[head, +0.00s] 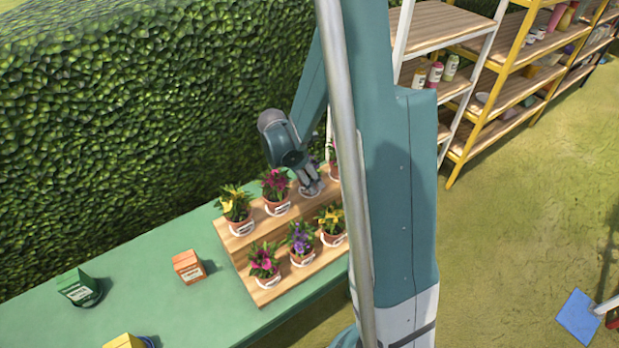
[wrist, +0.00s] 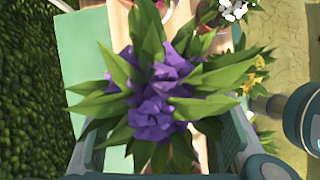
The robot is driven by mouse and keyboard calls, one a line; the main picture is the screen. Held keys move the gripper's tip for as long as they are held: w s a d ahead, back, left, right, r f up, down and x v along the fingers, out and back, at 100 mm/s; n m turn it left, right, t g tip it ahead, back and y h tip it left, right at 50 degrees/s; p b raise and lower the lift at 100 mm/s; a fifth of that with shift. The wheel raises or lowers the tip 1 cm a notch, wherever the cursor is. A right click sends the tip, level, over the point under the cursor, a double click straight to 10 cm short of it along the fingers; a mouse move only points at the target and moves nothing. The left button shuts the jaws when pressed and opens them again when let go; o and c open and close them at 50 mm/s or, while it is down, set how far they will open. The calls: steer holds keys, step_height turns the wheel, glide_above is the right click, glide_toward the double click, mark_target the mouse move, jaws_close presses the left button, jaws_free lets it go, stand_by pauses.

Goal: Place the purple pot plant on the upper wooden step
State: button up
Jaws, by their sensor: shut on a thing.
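My gripper (head: 308,178) points down over the upper wooden step (head: 291,208), between the magenta plant and a plant at the right end. In the wrist view my gripper (wrist: 160,150) is shut on a purple pot plant (wrist: 160,100), with a finger on each side; its leaves hide most of the pot. In the head view the gripper largely covers this plant, and its pot is at the upper step; I cannot tell whether it touches the wood. Another purple-flowered plant (head: 300,238) stands upright on the lower step.
A yellow plant (head: 235,205) and a magenta plant (head: 275,187) stand left on the upper step. The lower step also holds a magenta plant (head: 264,261) and a yellow plant (head: 331,220). An orange box (head: 188,267) and a green box (head: 77,287) stand on the green table (head: 140,290). A hedge (head: 130,110) rises behind.

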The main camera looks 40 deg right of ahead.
steer(key=shift+f, duration=0.15)
steer(key=o, duration=1.1)
steer(key=shift+v, duration=6.15)
steer(key=shift+d, duration=0.15)
steer(key=shift+s+r, duration=0.1)
steer(key=shift+r, duration=0.1)
